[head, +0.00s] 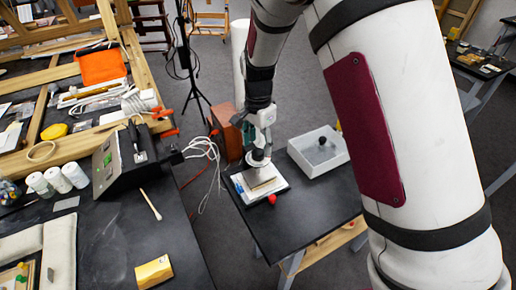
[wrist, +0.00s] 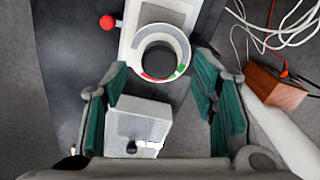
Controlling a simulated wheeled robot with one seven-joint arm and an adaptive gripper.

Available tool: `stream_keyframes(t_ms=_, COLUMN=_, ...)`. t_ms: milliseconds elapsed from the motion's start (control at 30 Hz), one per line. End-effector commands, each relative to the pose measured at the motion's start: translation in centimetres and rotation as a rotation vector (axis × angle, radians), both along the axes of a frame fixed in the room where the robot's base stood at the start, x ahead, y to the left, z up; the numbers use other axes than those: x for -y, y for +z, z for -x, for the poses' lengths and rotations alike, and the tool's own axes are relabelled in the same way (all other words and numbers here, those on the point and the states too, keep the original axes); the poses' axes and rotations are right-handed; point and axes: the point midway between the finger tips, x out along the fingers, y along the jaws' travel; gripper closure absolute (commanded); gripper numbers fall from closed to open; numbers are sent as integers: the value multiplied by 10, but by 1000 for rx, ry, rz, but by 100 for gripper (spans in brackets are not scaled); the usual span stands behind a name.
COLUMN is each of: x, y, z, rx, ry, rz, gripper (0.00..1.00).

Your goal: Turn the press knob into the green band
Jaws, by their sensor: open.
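The press stands on a small dark table. Its round pale knob or dial ring (wrist: 160,29) shows in the wrist view, with a red and a green patch on its lower edge. In the head view, the round pale part (head: 258,161) sits just under my gripper, above a white base plate (head: 243,192). My gripper (wrist: 160,75) is open and empty, with its teal fingers spread to the left and right below the ring. I see no clear pointer mark. In the head view, my gripper (head: 257,147) partly hides the press.
A brown box (head: 224,138) and loose white cables (head: 207,152) are to the left. A cluttered workbench (head: 95,235) stands further left.

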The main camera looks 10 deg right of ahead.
Motion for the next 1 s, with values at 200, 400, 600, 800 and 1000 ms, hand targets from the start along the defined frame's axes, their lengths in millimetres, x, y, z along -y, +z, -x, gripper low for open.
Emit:
stream_keyframes(t_ms=200, x=-1, y=48, z=-1, rx=5, ry=1, rz=-2, gripper=47)
stream_keyframes(t_ms=400, x=-1, y=78, z=0, rx=2, ry=2, rz=-1, gripper=47)
stream_keyframes(t_ms=600, x=0, y=91, z=0, rx=0, ry=0, rz=0, gripper=47)
stream_keyframes(t_ms=800, x=0, y=91, z=0, rx=0, ry=1, rz=0, gripper=47)
stream_keyframes(t_ms=1000, x=0, y=91, z=0, rx=0, ry=1, rz=0, gripper=47)
